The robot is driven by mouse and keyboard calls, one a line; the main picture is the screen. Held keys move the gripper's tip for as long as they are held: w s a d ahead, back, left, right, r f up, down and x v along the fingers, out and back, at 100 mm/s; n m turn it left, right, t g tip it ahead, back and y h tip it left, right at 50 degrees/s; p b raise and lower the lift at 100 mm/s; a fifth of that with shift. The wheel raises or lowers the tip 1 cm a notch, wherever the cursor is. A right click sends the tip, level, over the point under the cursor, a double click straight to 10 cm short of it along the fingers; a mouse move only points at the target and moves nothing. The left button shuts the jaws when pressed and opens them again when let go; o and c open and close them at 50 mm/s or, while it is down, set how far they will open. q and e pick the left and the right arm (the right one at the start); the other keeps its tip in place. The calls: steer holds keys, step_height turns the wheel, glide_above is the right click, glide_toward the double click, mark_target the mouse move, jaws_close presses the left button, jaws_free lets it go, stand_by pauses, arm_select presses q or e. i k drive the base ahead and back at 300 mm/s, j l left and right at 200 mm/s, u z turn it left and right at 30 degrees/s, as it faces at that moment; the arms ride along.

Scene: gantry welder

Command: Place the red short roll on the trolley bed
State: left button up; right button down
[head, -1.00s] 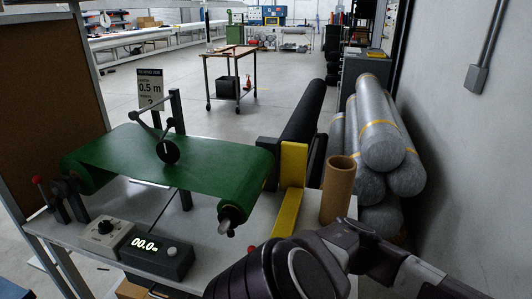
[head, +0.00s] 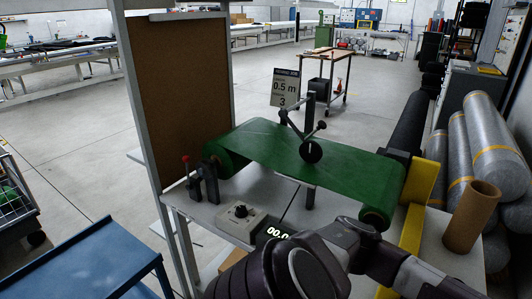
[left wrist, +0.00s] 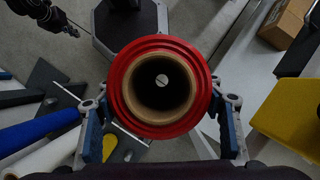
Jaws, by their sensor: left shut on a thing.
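The red short roll (left wrist: 122,90) shows in the left wrist view, seen end-on with a brown cardboard core and a hollow middle. My left gripper (left wrist: 165,128) is shut on it, with a blue-padded finger on each side. In the head view neither the roll nor my left gripper can be seen. A blue flat top with a raised edge (head: 95,262) is at the lower left of the head view; it looks like the trolley bed, and the part in view is empty. My right gripper is not in view.
A measuring bench with a green belt (head: 270,148) stands ahead, with a brown cardboard tube (head: 470,218) at its right end. Grey rolls (head: 490,150) are stacked by the right wall. A wire cart (head: 18,205) stands at the far left. Open floor (head: 95,130) lies beyond the blue top.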

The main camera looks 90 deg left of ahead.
mark_target(74, 278)
steer(key=k+u, duration=0.15)
steer(key=u, duration=0.15)
steer(key=k+u, duration=0.15)
steer(key=u, duration=0.65)
steer(key=j+u, duration=0.15)
steer(key=u, duration=0.75)
steer(key=j+u, duration=0.15)
steer(key=u, duration=0.75)
steer(key=j+u, duration=0.1)
steer(key=u, duration=0.35)
steer(key=i+u, duration=0.1)
steer(key=u, duration=0.35)
